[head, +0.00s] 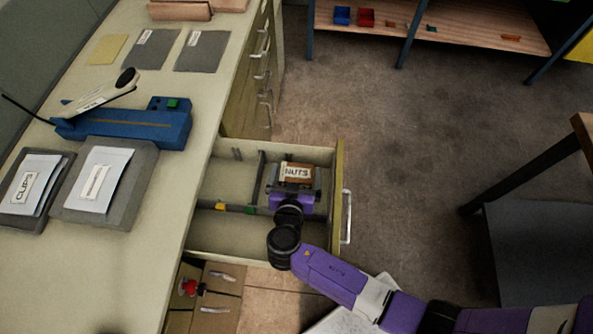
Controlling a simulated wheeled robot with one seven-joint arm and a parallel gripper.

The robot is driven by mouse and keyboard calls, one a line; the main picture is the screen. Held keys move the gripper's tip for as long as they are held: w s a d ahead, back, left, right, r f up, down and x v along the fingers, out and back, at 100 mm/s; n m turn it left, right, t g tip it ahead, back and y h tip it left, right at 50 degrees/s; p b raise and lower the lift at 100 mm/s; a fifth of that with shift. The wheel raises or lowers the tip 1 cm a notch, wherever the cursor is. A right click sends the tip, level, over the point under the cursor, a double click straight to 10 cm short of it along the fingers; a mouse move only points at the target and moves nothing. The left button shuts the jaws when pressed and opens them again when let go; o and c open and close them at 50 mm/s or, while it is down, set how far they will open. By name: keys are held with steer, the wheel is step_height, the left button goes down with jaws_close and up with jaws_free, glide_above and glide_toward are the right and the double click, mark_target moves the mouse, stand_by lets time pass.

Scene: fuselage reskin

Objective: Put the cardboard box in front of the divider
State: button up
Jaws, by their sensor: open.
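The cardboard box (297,172), brown with a white NUTS label, is inside the open drawer (225,239). It is on the side of the dark divider (258,172) nearer the drawer front (338,165), with a small gap between box and divider. My gripper (294,184) is open at the box, with its fingers seen on the left and right of it. My wrist hides the box's near edge and part of the drawer floor. I cannot tell whether the fingers touch the box or whether it rests on the floor.
A blue tool (130,127) with a white lever and grey trays (130,210) holding labelled packets stand on the counter (80,285). Small yellow (220,206) and green (250,210) pieces are in the drawer. A dark-legged table (525,170) stands at right.

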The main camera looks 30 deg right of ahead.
steer(key=b+v, duration=0.1)
steer(key=v, duration=0.5)
steer(key=shift+s+a+r, duration=0.15)
steer(key=shift+s+a, duration=0.05)
steer(key=shift+s, duration=0.1)
